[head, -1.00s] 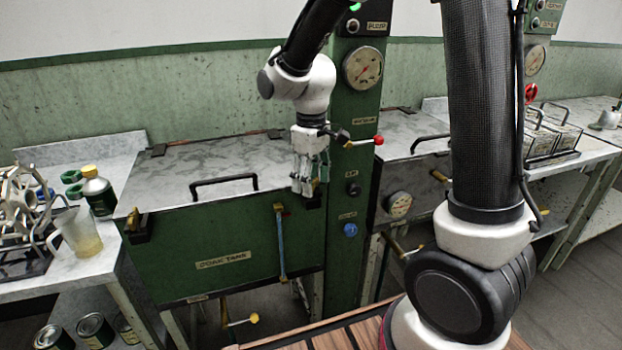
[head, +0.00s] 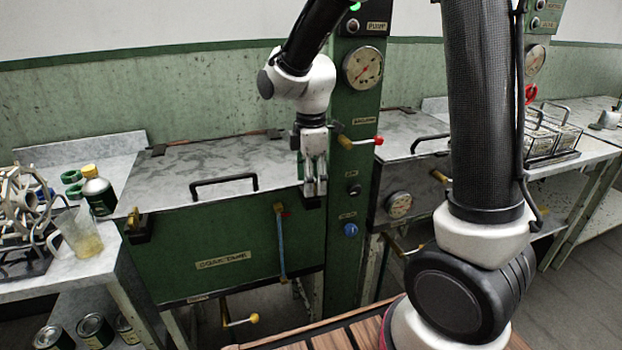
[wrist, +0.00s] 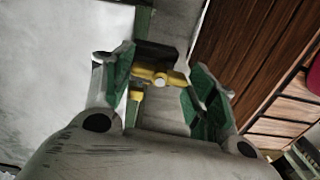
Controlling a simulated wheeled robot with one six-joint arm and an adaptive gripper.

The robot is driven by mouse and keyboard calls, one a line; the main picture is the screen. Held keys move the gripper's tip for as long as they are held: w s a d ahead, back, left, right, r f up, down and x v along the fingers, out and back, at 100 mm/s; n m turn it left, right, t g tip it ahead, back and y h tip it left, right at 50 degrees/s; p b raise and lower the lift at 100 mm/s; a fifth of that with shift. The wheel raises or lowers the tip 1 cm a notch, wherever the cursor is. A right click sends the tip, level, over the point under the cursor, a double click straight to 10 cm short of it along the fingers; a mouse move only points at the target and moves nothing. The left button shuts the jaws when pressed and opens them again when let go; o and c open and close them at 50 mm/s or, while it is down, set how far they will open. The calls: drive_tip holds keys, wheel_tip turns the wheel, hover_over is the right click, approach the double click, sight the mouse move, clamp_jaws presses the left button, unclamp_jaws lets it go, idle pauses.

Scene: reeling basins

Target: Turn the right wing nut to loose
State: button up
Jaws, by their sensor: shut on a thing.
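The green cook tank (head: 180,245) has a grey metal lid (head: 225,165) with a black handle. The right wing nut (wrist: 162,79) is brass yellow on a dark block and shows between my fingers in the wrist view; in the head view my gripper hides it. My gripper (head: 314,190) points down at the tank's right front corner and is shut on this wing nut, with its green-padded fingers (wrist: 160,88) on either side. The left wing nut (head: 133,218) sits at the tank's left front corner.
A green column (head: 352,120) with a gauge, a red-tipped valve lever (head: 378,141) and a blue knob (head: 350,230) stands close right of my gripper. A blue sight tube (head: 281,245) runs down the tank front. A bottle (head: 98,190) and jug (head: 78,232) stand left.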

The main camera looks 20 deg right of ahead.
drive_tip(key=shift+n, duration=0.6)
drive_tip(key=o, duration=1)
drive_tip(key=shift+r, duration=0.1)
wheel_tip(320, 180, up, 12)
drive_tip(key=shift+f, duration=0.1)
